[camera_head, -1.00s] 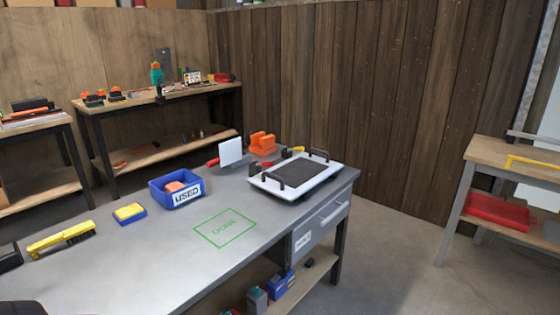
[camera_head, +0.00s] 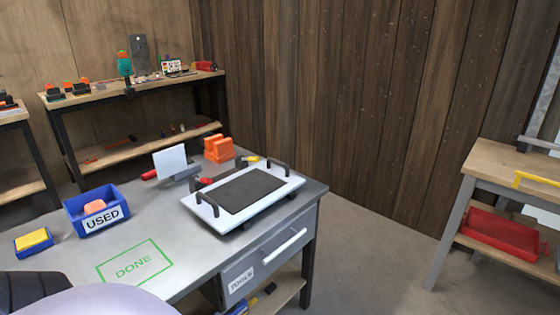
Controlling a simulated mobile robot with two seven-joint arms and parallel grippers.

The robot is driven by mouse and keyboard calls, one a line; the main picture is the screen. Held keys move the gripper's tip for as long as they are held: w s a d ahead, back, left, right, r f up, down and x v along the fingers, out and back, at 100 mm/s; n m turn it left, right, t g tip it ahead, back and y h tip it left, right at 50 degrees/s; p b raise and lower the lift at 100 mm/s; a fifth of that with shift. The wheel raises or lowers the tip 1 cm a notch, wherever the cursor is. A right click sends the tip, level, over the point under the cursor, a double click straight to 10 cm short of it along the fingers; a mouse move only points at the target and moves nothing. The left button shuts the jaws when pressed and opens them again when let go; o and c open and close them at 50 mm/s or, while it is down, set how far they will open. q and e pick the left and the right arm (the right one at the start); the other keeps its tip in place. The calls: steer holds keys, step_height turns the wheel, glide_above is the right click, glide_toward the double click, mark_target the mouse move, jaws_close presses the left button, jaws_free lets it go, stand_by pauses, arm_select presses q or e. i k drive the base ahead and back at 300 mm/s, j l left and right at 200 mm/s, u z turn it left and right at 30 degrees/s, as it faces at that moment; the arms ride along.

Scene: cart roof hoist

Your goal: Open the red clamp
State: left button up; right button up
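A small red piece (camera_head: 206,181) shows at the back left edge of a white board (camera_head: 285,188) with a dark pad and black handles. It may be the red clamp, but it is mostly hidden behind the board, and I cannot tell whether it is open or shut. Another red piece, like a handle (camera_head: 150,174), lies left of a white upright plate (camera_head: 170,161). Neither gripper is in view. Only pale and dark parts, likely of my own arm, show at the bottom left.
The grey workbench (camera_head: 190,262) carries a blue "USED" bin (camera_head: 72,213) with an orange item, a yellow sponge (camera_head: 33,240), an orange holder (camera_head: 219,149) and a green "DONE" outline. Floor is free right of it, before a side table (camera_head: 500,163) with a red tray (camera_head: 498,232).

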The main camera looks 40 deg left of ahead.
mark_target(208, 181)
steer(key=i+j+z, duration=0.1)
steer(key=i+z, duration=0.15)
steer(key=i, duration=0.9)
steer(key=i+l+u, duration=0.15)
steer(key=i, duration=0.25)
steer(key=i+u, duration=0.15)
steer(key=i, duration=0.25)
steer(key=u, duration=2.5)
